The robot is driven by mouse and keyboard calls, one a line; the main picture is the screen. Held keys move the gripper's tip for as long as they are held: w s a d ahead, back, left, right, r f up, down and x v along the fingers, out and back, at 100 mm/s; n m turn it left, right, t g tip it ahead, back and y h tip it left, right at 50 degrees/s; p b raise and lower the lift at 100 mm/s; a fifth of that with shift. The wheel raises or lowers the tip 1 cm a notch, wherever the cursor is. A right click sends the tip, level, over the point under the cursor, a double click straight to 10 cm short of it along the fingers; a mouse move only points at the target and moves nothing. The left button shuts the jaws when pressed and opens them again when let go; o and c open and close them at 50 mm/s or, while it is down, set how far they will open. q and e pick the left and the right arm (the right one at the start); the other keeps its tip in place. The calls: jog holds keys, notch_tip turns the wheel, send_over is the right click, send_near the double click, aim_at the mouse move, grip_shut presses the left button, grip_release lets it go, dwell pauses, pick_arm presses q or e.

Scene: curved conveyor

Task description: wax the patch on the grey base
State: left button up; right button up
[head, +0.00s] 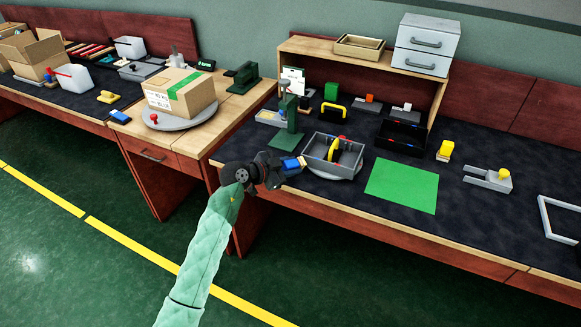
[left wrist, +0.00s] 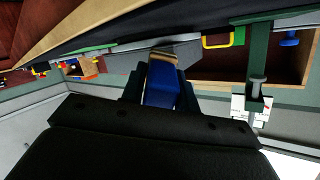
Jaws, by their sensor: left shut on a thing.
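My left gripper (head: 288,165) is shut on a blue block (head: 291,164), just above the front edge of the dark bench top, left of the grey tray. In the left wrist view the blue block (left wrist: 160,86) sits between the fingers, with a tan end pointing away from them. A grey fixture with a yellow knob (head: 488,179) lies on the right of the bench. A grey plate (head: 269,118) lies beside the green press. I cannot tell which grey part is the base, and I make out no patch. My right gripper is not in view.
A grey divided tray (head: 354,157) with a yellow-handled thing stands on a round plate close right of the gripper. The green press (head: 287,128) stands behind it. A green mat (head: 402,186) lies bare to the right. A cardboard box (head: 181,94) sits on the left table.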

pick_arm(q)
jog(key=shift+w+d+p, duration=0.2)
jog(key=shift+w+p, duration=0.1)
jog(key=shift+w, duration=0.15)
dwell(0.5)
